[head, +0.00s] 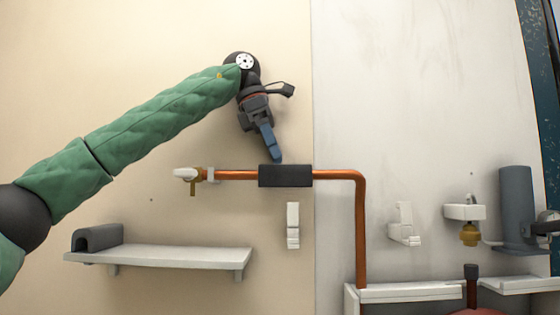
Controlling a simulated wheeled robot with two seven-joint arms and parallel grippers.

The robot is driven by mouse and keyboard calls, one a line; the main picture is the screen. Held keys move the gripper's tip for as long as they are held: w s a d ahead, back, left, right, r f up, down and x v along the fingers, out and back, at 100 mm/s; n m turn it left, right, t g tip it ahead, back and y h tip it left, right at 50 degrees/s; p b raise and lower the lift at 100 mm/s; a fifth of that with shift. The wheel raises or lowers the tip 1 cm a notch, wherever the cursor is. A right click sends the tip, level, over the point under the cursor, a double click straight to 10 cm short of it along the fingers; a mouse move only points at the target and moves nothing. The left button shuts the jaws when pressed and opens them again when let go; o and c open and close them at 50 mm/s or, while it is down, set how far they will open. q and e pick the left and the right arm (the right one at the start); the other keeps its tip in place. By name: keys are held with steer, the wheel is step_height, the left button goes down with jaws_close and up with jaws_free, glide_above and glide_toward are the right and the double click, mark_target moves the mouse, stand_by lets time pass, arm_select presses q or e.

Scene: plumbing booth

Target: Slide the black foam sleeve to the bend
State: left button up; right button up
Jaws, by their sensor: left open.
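The black foam sleeve (285,176) sits around the horizontal run of the copper pipe (335,175), about midway along it. The bend (361,178) is to the right of the sleeve, where the pipe turns down, with bare copper between them. My right gripper is not in view.
A white valve fitting (187,174) ends the pipe at left. A white shelf (165,257) holds a dark arched piece (97,238) below. White wall clips (293,225) and (404,225) flank the vertical pipe. A grey cylinder (516,207) stands at right.

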mark_target(280, 168)
arm_select(q)
steer(key=x, duration=0.1)
steer(key=p+x, duration=0.1)
steer(key=x, duration=0.1)
steer(key=shift+a+f, duration=0.1)
steer(key=shift+f, duration=0.3)
steer(key=shift+d+f, duration=0.25)
steer(key=shift+d, duration=0.05)
steer(key=shift+a, duration=0.1)
steer(key=c, duration=1.1)
steer(key=shift+o, duration=0.2)
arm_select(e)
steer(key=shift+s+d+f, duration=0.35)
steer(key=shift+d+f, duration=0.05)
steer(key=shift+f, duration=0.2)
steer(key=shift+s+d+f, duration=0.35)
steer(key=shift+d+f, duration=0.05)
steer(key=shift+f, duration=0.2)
